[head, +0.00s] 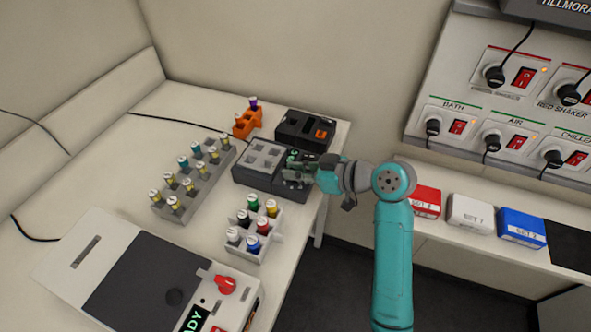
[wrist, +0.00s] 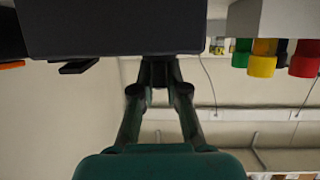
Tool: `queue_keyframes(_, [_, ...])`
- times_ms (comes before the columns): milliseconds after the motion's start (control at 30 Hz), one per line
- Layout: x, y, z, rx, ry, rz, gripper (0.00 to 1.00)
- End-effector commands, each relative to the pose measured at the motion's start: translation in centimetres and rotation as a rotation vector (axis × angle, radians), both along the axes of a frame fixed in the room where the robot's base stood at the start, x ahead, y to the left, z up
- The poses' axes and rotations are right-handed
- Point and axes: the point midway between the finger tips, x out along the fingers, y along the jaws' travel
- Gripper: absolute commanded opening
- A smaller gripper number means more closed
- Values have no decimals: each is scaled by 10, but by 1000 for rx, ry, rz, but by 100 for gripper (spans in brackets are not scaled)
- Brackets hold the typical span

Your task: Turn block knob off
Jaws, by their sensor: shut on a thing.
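The block unit (head: 258,181) is a dark grey box with a lighter block on top, near the right edge of the bench. My gripper (head: 294,168) reaches it from the right, at the unit's right end. In the wrist view my gripper (wrist: 160,72) has its fingertips close together against the dark face of the unit (wrist: 110,30). It is shut on a small dark part there, which I take to be the block knob. The fingers hide most of that part, so its angle cannot be read.
A black device (head: 303,128) and an orange rack (head: 246,123) stand behind the unit. A white rack of coloured-cap bottles (head: 264,213) is in front; a grey vial rack (head: 196,181) is left. A machine with a red knob (head: 225,285) stands nearest.

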Motion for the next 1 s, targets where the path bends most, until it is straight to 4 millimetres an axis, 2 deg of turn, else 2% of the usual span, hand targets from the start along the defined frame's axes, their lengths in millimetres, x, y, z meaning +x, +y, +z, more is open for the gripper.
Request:
queue_keyframes(300, [0,0,0,-1,1,98,0])
queue_keyframes(767, [0,0,-1,-1,3,112,0])
queue_keyframes(800, [0,0,-1,-1,3,112,18])
queue_keyframes(867, [0,0,-1,-1,3,112,33])
queue_keyframes(900, [0,0,-1,-1,3,112,39])
queue_keyframes(1000, [0,0,-1,-1,2,111,39])
